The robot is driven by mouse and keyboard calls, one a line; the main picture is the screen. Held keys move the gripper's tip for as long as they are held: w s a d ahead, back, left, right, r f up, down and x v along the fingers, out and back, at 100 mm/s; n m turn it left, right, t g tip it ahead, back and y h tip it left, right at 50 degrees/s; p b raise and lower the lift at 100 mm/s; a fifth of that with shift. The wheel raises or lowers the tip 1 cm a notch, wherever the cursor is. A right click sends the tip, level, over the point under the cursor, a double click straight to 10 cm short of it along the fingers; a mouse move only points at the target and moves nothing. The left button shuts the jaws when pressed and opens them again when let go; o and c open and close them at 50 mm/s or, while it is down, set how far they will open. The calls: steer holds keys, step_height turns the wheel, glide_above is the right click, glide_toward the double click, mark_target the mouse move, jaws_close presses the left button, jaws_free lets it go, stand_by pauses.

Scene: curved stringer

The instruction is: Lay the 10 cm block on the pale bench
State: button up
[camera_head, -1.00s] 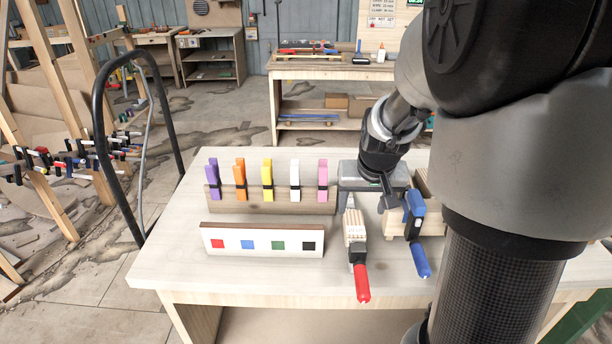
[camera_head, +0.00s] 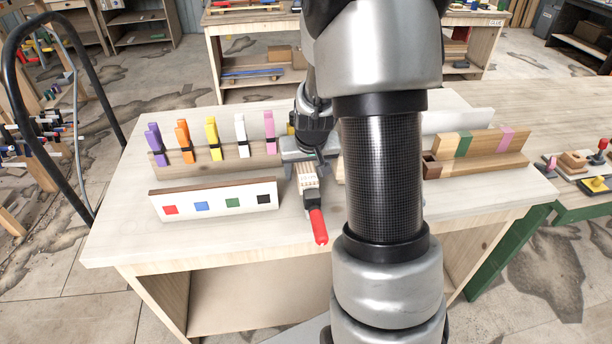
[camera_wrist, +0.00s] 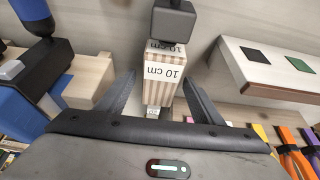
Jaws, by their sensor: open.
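The 10 cm block (camera_head: 308,179) is pale striped wood and sits on the pale bench (camera_head: 115,225) beside a clamp with a red handle (camera_head: 317,226). In the wrist view the block (camera_wrist: 168,74) shows its "10 cm" labels, and a dark clamp part (camera_wrist: 174,22) covers or touches its far end. My gripper (camera_wrist: 158,82) is open, with one finger on each side of the block's near part. Gaps seem to show beside the block; contact is unclear. In the head view my gripper (camera_head: 302,150) is at the block's back end, its fingers mostly hidden.
A rack with several coloured clamps (camera_head: 212,138) stands behind a white board with coloured squares (camera_head: 216,201), left of the block. A blue-handled clamp (camera_wrist: 28,110) is close on the wrist view's left. The bench's front left is bare.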

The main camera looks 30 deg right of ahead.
mark_target(307, 171)
steer(key=shift+f+b, duration=0.25)
steer(key=shift+b, duration=0.1)
stand_by(0.4)
steer(key=c, duration=1.3)
steer(key=shift+r+p, duration=0.5)
steer(key=shift+p, duration=0.1)
step_height(307, 171, up, 9)
steer(key=shift+f, duration=0.1)
steer(key=shift+r, duration=0.35)
steer(key=shift+s, duration=0.1)
